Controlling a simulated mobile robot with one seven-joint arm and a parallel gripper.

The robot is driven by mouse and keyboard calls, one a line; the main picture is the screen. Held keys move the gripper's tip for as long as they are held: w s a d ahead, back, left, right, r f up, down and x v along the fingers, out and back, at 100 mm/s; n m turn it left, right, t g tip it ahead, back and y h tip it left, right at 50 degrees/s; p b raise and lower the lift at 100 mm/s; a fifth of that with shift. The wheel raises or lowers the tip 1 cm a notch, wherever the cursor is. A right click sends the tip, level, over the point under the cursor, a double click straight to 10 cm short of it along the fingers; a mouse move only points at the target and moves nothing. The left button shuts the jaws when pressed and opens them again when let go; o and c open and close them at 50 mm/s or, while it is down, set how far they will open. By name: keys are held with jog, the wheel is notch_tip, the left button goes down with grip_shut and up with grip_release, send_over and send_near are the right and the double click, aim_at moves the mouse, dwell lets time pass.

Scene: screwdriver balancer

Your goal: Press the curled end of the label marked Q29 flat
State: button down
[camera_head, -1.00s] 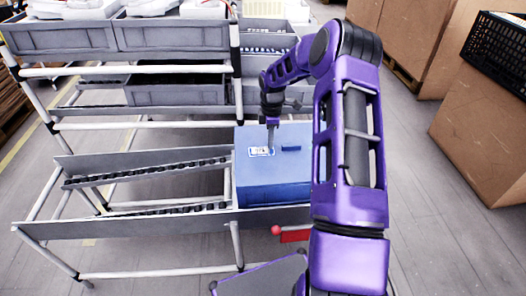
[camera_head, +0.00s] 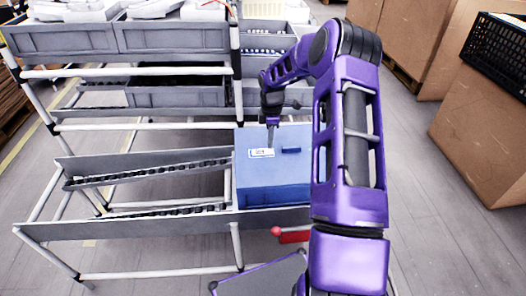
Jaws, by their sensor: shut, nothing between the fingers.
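The blue box (camera_head: 262,183) stands at the right end of the lower rack. A small white label (camera_head: 261,153) with dark marking lies on its front upper part; the marking is too small to read, and I cannot tell whether an end is curled. My gripper (camera_head: 271,146) is shut and empty, pointing down at the upper edge of the label. I cannot tell whether its tip touches the label. My purple arm hides the right part of the box.
A dark handle or slot (camera_head: 291,150) sits right of the label on the box. A roller rack (camera_head: 150,175) extends left, with grey bins (camera_head: 175,36) on shelves above. Cardboard boxes (camera_head: 480,140) and a black crate (camera_head: 500,50) stand at the right. A red knob (camera_head: 277,231) is below the box.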

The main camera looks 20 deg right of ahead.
jog(key=s+d+r+p, duration=0.1)
jog(key=d+r+p, duration=0.2)
jog(key=r+p, duration=0.2)
jog(key=shift+d+r, duration=0.2)
jog(key=shift+r, duration=0.9)
